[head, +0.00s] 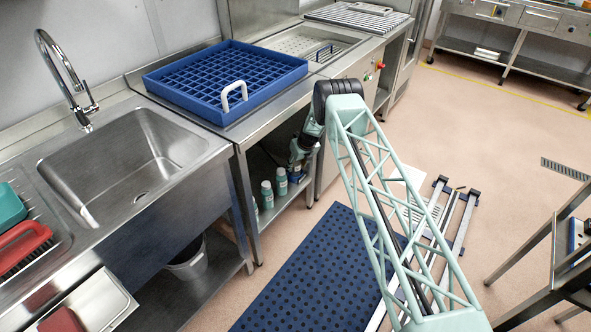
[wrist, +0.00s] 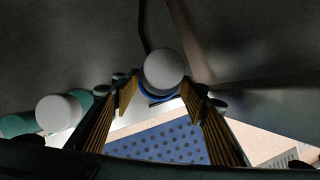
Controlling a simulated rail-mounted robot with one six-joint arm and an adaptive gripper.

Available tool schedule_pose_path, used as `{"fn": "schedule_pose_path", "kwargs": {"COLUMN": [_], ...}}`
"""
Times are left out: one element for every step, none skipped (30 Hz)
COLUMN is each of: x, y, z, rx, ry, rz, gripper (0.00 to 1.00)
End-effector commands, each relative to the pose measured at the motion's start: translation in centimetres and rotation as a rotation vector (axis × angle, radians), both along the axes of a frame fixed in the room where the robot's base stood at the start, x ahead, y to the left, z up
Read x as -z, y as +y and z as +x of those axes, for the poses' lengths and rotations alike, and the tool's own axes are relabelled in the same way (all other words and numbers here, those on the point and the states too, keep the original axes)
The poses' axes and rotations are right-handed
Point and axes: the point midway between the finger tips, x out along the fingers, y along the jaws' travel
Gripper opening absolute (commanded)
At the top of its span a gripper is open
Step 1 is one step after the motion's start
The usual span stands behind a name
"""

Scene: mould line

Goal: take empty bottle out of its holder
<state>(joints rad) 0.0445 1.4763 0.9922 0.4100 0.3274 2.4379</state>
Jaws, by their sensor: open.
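A bottle with a round white cap (wrist: 163,68) is between my gripper's fingers in the wrist view, seen from its cap end. A blue ring (wrist: 158,99), probably its holder, shows partly around it below the cap. My gripper (wrist: 160,92) is open, with its ribbed pads on either side and gaps to the cap. In the head view my gripper (head: 298,160) is low beneath the counter, by the lower shelf. The bottle's body is mostly hidden, and I cannot tell whether it is empty.
Teal bottles with white caps (head: 281,181) (head: 266,194) stand on the lower shelf; one shows left in the wrist view (wrist: 58,113). A blue rack (head: 195,103) rests on the counter above. A blue dotted mat (head: 310,275) covers floor in front.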

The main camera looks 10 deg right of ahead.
Motion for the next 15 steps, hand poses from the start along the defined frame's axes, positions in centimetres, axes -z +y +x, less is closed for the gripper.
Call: {"fn": "schedule_pose_path", "kwargs": {"x": [0.7,1.0,1.3,1.6,1.9,2.2,2.4,2.6,2.8,2.9,3.1,3.2,3.3,3.3,3.4], "y": [0.1,0.1,0.2,0.3,0.3,0.3,0.4,0.4,0.4,0.4,0.5,0.5,0.5,0.5,0.5], "z": [0.2,0.4,0.5,0.7,0.8,0.9,1.0,1.0,1.2,1.3,1.4,1.4,1.4,1.5,1.5], "rx": [-0.001,0.000,0.001,0.001,0.000,0.000,-0.001,0.000,0.000,0.000,0.001,0.001,0.001,0.001,0.001], "ry": [0.000,-0.001,-0.001,-0.002,-0.002,-0.001,-0.001,0.000,-0.001,-0.002,-0.002,-0.002,-0.002,-0.002,-0.002], "rz": [0.000,0.000,0.001,0.000,0.000,0.000,0.000,0.000,0.000,0.001,0.001,0.001,0.001,0.001,0.001], "gripper": [0.40,0.40,0.40,0.40,0.40,0.40,0.40,0.40,0.40,0.40,0.40,0.40,0.40,0.40,0.40]}}
